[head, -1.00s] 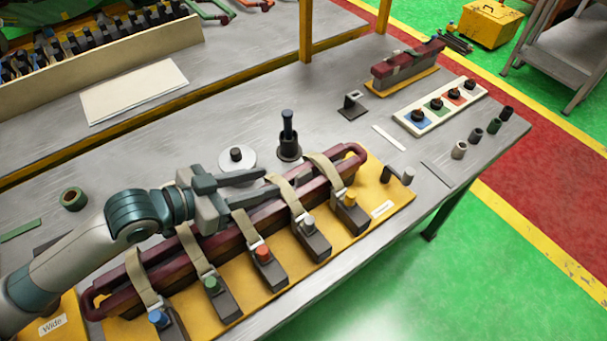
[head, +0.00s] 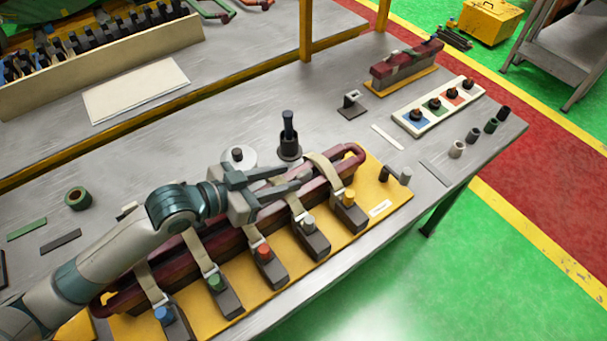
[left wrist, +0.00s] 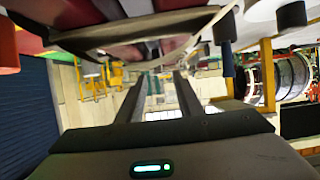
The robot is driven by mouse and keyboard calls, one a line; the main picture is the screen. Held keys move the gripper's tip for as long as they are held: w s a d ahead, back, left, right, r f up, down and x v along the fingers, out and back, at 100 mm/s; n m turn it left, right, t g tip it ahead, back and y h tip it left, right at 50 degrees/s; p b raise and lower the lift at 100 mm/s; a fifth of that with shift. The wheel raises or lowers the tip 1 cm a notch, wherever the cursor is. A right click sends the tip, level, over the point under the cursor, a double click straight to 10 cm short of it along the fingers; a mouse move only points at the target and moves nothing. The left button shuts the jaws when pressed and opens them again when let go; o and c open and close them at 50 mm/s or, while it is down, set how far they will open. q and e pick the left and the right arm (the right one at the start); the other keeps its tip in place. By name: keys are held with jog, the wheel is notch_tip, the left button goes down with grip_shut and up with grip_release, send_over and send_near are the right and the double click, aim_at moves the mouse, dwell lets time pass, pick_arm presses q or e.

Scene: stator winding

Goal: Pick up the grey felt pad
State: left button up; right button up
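Two flat grey strips could be the grey felt pad, and I cannot tell which. One dark grey strip (head: 61,241) lies on the bench at the left, beside a green strip (head: 27,229). Another grey strip (head: 436,173) lies near the bench's right edge. My left gripper (head: 296,178) is over the long dark red coil, near its upper straps, with its fingers apart and nothing seen between them. The left wrist view also shows the fingers (left wrist: 160,90) apart and empty, with a pale strap close by. My right gripper is not in view.
The dark red coil (head: 225,247) lies strapped on a yellow base (head: 375,215) with several colour-capped blocks. A black post (head: 289,140) stands behind it. A green ring (head: 77,198) lies at the left. A white tray (head: 428,122) and several small cylinders stand at the right.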

aim_at(301, 175)
pick_arm(q)
jog(key=shift+p+x, duration=0.5)
jog(key=shift+x, duration=1.2)
jog(key=shift+s, duration=0.15)
grip_shut()
